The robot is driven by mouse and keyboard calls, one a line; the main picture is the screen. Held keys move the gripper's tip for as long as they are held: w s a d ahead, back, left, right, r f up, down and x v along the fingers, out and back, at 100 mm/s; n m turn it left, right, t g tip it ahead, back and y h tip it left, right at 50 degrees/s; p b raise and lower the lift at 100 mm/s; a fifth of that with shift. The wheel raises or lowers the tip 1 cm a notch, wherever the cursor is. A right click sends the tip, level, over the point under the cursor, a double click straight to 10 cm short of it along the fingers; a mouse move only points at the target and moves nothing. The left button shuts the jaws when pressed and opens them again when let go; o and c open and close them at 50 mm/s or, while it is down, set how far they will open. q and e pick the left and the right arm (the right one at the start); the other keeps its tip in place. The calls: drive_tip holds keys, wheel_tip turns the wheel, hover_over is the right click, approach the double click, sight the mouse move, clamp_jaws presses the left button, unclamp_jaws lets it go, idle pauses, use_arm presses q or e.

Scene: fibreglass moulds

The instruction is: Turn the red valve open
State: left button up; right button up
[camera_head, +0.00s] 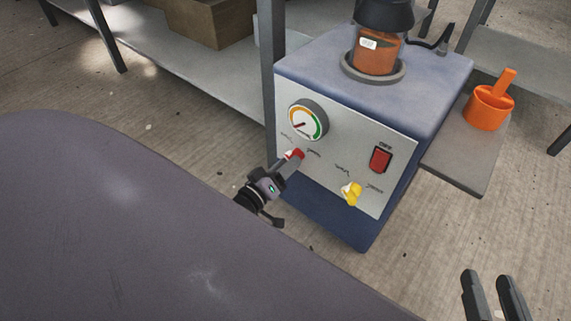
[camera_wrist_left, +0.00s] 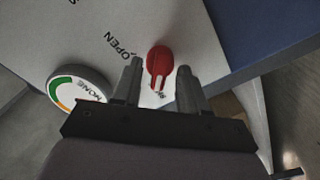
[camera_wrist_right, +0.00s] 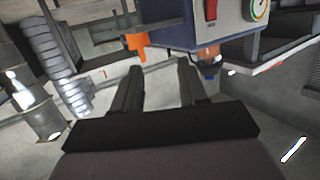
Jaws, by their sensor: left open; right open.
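The red valve (camera_head: 296,153) is a small red knob on the front panel of a blue machine, below the dial gauge. In the left wrist view the red valve (camera_wrist_left: 160,62) has a round head and a narrower tail, with the word OPEN printed beside it. My left gripper (camera_head: 287,160) is at the valve and partly hides it in the head view. In the left wrist view my left gripper (camera_wrist_left: 159,80) is open, with one finger on each side of the valve's tail; contact cannot be told. My right gripper (camera_head: 489,276) is open and empty, away from the machine.
The machine panel (camera_head: 325,150) also has a gauge (camera_head: 308,120), a yellow valve (camera_head: 351,193) and a red switch (camera_head: 380,159). A jar (camera_head: 376,55) stands on top. An orange cup (camera_head: 489,107) sits on a side shelf (camera_head: 460,160). A shelf post (camera_head: 272,60) stands left of the machine.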

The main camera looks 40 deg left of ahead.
use_arm(q)
clamp_jaws()
use_arm(e)
drive_tip(key=shift+a+r, duration=0.1)
drive_tip(key=shift+r, duration=0.05)
use_arm(q)
drive_tip(key=m+p, duration=0.6)
drive_tip(key=m, duration=1.1)
drive_tip(key=shift+m, duration=0.4)
use_arm(e)
drive_tip(key=a+m+g, duration=0.1)
drive_tip(key=a, duration=0.1)
drive_tip(key=w+a+m+g+y, duration=0.1)
drive_tip(key=shift+w+a+g+y, duration=0.1)
drive_tip(key=shift+a+g+y, duration=0.2)
drive_tip(key=shift+a, duration=0.05)
drive_tip(key=shift+f, duration=0.2)
